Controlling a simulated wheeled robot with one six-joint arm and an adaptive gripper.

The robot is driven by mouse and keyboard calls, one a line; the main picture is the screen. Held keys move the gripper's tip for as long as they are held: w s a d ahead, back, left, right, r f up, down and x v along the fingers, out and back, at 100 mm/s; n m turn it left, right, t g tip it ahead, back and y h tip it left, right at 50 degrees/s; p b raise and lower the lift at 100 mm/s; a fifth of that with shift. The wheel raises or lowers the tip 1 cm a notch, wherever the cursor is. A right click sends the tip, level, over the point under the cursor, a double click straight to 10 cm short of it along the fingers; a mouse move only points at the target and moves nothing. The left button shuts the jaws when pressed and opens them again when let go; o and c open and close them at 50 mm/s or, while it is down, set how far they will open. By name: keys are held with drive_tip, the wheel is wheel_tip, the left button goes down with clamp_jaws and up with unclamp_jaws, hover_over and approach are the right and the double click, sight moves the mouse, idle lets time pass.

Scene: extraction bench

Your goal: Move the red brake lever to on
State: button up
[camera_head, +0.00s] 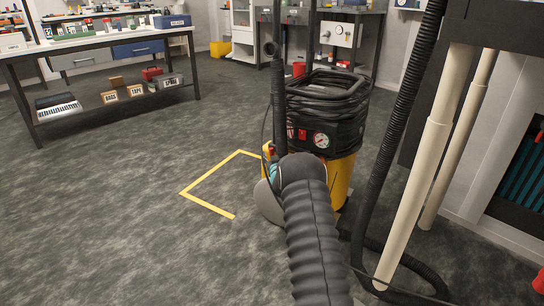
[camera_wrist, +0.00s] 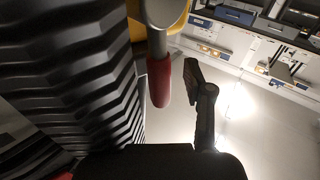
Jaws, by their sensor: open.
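The red brake lever (camera_wrist: 161,82) shows in the wrist view as a red grip on a grey metal shaft, with yellow bodywork behind its upper part. My gripper (camera_wrist: 198,85) is open, with one black finger visible just right of the red grip. A gap shows between that finger and the grip; the other finger cannot be made out. In the head view the yellow and black extraction unit (camera_head: 340,180) stands ahead, with a round gauge on its front. My arm covers its lower left part, and the gripper and lever are mostly hidden there.
Black ribbing (camera_wrist: 65,80) fills the left of the wrist view, close to the lever. A black hose (camera_head: 385,150) and pale pipes (camera_head: 425,165) stand right of the unit. A yellow floor outline (camera_head: 205,205) lies left of it on clear floor. A workbench (camera_head: 100,50) stands back left.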

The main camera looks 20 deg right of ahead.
clamp_jaws()
